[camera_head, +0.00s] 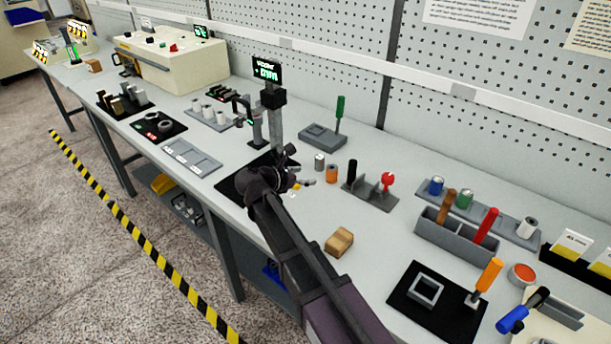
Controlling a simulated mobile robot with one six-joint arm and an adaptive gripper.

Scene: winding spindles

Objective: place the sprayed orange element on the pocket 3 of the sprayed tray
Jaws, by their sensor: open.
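A small orange cylinder (332,173) stands upright on the bench, right of my gripper, beside a grey-white cylinder (319,161). My dark gripper (309,182) is open, just left of the orange cylinder and apart from it as far as I can tell. Its fingers are small in this view, and nothing shows held between them. A flat grey tray (191,157) with shallow sections and small white labels lies left of my arm. It looks empty; I cannot read its labels or tell which tray is the sprayed one.
A black mat with a post and lit display (267,71) stands behind my gripper. A grey holder with a red-topped tool (388,181) is to the right. A tan block (339,241) lies in front. Another grey tray (511,232) holds coloured cylinders.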

